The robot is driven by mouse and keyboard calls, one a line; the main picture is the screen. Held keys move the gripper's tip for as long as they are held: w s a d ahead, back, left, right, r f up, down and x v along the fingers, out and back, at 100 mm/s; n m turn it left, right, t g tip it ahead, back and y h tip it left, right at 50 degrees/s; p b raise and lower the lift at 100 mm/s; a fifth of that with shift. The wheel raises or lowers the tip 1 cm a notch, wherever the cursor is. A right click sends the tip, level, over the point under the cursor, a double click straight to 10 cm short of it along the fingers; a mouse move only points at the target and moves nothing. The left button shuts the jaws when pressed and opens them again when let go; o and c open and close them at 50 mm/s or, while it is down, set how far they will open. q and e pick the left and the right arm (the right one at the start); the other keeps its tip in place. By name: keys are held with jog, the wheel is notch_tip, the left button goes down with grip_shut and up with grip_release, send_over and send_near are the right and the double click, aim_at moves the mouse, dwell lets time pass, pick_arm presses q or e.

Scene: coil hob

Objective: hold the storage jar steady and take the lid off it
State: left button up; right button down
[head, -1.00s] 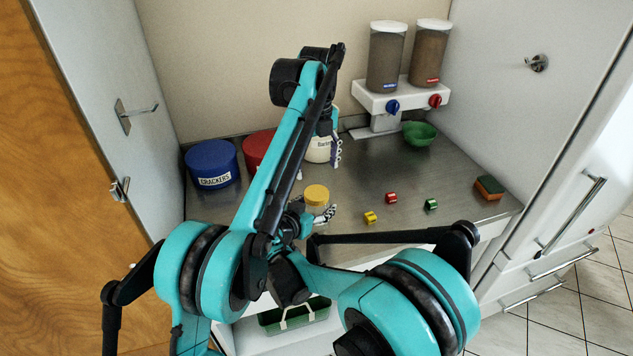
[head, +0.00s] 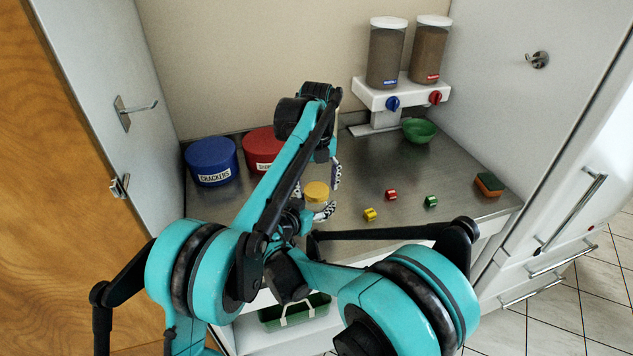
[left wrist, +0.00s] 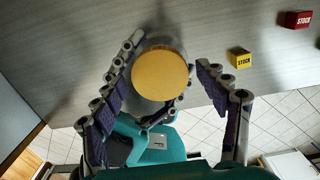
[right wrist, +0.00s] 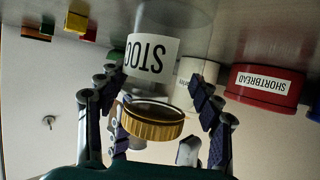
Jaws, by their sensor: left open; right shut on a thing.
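The clear storage jar (right wrist: 150,88) has a STOCK label and a gold-yellow lid (head: 316,190) seated on it. My right gripper (head: 312,204) is shut on the jar from the side; its dark finger pads flank the jar in the right wrist view. My left gripper (left wrist: 160,78) is open above the jar. In the left wrist view the round lid lies between its spread fingers, with gaps at both sides. In the head view only one left finger shows clearly, right of the lid; the arm hides the rest.
A blue crackers tin (head: 211,160) and a red shortbread tin (head: 262,150) stand behind left. Small red (head: 391,195), yellow (head: 370,214) and green (head: 431,201) cubes lie to the right. A dispenser (head: 392,92) and green bowl (head: 419,131) are at the back.

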pick_arm(q)
jog(key=c, duration=1.2)
jog(key=n, duration=2)
jog(key=shift+n, duration=0.3)
jog(key=n, duration=0.4)
jog(key=shift+r+n, duration=0.1)
jog(key=shift+n, duration=0.2)
jog(key=n, duration=2.8)
jog(key=shift+n, duration=0.4)
jog(key=shift+r, duration=0.3)
